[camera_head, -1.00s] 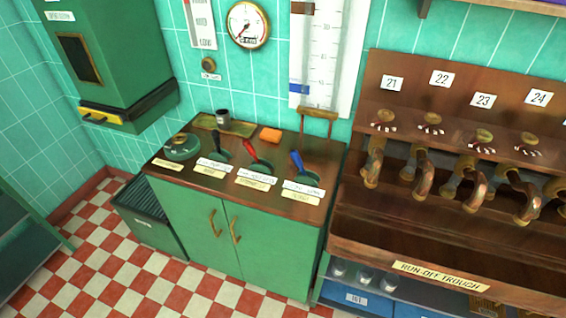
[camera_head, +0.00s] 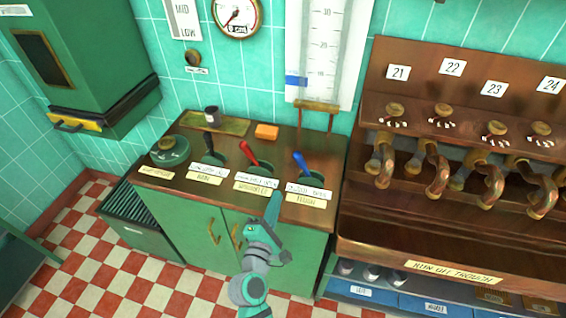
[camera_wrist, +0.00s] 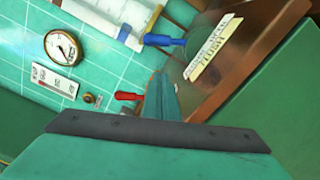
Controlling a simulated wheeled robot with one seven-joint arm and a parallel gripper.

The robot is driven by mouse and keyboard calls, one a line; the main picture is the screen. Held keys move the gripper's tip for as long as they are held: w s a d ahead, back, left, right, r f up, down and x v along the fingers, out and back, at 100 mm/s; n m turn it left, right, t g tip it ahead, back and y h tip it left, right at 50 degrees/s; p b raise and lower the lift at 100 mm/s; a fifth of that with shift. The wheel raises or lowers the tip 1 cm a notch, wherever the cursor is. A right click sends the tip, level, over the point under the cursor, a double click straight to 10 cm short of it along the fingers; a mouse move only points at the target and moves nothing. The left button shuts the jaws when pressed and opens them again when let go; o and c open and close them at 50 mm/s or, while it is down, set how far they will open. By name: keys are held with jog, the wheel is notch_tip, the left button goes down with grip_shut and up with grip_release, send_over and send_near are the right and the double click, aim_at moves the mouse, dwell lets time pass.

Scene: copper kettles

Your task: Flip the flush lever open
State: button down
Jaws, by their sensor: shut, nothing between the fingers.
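The flush lever has a blue handle (camera_head: 301,163) on a round green base, at the right end of the wooden counter top (camera_head: 228,182). Its handle leans up and to the left in the head view. Its label (camera_head: 306,199) lies in front of it. The blue handle also shows in the wrist view (camera_wrist: 165,40), beside its label (camera_wrist: 213,47). My gripper (camera_head: 274,200) is at the counter's front edge, left of the flush label and apart from the blue lever. Its fingers (camera_wrist: 162,95) are shut and empty in the wrist view.
A red-handled lever (camera_head: 249,153) and a black-handled lever (camera_head: 210,147) stand left of the blue one. An orange block (camera_head: 267,132) and a dark cup (camera_head: 212,116) sit behind. A wooden rack with several copper spouts (camera_head: 437,180) stands right. Open checkered floor (camera_head: 90,270) lies left.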

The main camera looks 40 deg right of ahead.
aim_at(303, 167)
jog(key=shift+w+d+r+g+h, duration=0.15)
jog(key=shift+w+d+r+h, duration=0.1)
jog(key=shift+d+r, duration=0.2)
jog(key=shift+w+d+r+g+h, duration=0.15)
jog(key=shift+w+d+r, duration=0.1)
jog(key=shift+d+r, duration=0.2)
jog(key=shift+w, duration=0.1)
jog(key=x, duration=0.9)
jog(key=shift+w+d, duration=0.25)
jog(key=shift+d, duration=0.05)
jog(key=shift+s+d, duration=0.1)
